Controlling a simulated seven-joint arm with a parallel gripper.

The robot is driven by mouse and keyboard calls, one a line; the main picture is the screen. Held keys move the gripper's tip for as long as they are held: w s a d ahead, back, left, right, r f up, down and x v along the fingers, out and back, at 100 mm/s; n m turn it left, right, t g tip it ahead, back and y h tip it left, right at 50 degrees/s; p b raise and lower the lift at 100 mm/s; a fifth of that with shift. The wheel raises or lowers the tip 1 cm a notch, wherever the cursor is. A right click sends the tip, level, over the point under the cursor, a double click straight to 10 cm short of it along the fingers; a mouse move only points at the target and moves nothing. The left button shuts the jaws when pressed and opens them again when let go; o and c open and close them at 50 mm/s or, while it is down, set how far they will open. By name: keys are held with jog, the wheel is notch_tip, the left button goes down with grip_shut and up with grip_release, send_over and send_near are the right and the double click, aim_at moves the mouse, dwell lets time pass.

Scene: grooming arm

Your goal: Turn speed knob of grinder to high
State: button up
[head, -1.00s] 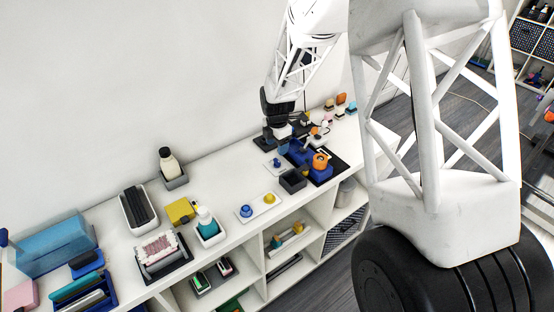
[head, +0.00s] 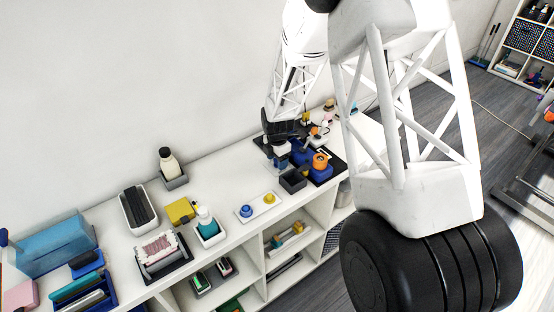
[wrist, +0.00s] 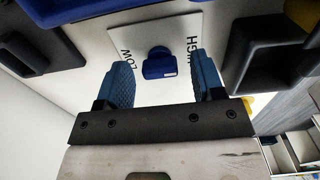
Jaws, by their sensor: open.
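In the wrist view the blue speed knob (wrist: 159,64) sits on a white plate (wrist: 155,32) with LOW printed to its left and HIGH to its right. I cannot tell which mark the knob points to. My gripper (wrist: 160,70) is open, with one blue finger on each side of the knob and a visible gap to it. In the head view my gripper (head: 281,157) is low over the far part of the white counter and hides the knob and its plate.
A dark open box (head: 293,181) stands just in front of my gripper, and a blue device with an orange top (head: 320,161) stands to its right. A white plate with blue and yellow knobs (head: 257,205) lies nearer on the counter (head: 232,238).

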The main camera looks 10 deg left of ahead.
jog(key=c, duration=0.9)
jog(key=shift+c, duration=0.2)
